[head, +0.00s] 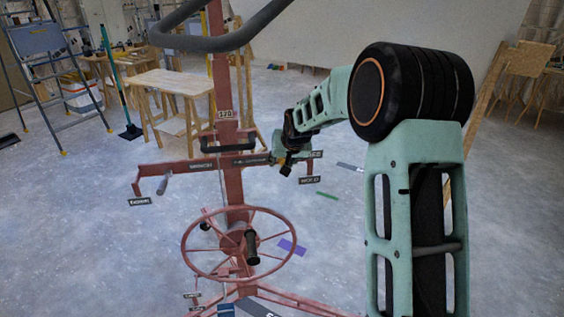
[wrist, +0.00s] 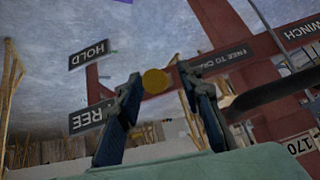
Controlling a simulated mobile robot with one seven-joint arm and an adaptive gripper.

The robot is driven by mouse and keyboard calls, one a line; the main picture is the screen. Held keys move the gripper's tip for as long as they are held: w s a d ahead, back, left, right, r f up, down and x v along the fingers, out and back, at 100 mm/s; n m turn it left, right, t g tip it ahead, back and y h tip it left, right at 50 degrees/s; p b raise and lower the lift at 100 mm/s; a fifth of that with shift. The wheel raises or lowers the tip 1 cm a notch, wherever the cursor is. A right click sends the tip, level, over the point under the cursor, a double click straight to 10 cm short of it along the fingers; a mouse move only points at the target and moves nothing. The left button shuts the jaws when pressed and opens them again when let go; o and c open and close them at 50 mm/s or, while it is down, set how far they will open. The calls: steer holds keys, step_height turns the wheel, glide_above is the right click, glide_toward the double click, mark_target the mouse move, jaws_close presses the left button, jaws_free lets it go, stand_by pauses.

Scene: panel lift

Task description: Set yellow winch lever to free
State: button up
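The round yellow end of the winch lever (wrist: 155,80) shows in the wrist view between my two fingertips, with a gap on each side. My gripper (wrist: 159,76) is open, and I cannot tell how deep the lever end sits between the fingers. The FREE sign (wrist: 90,118) and the HOLD sign (wrist: 88,54) show upside down to the left of it. In the head view my gripper (head: 285,164) is at the right end of the red crossbar (head: 215,163), near the HOLD sign (head: 310,180). The lever's shaft and setting are mostly hidden.
The red mast (head: 235,185) carries a large handwheel (head: 247,245) below the crossbar. A black handle (head: 228,142) sits above the bar. A grey frame bar (head: 220,40) crosses the top. A wooden trestle table (head: 172,82) stands behind. The floor on the right is mostly clear.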

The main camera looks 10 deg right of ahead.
steer(key=v, duration=1.1)
steer(key=shift+s+r, duration=0.1)
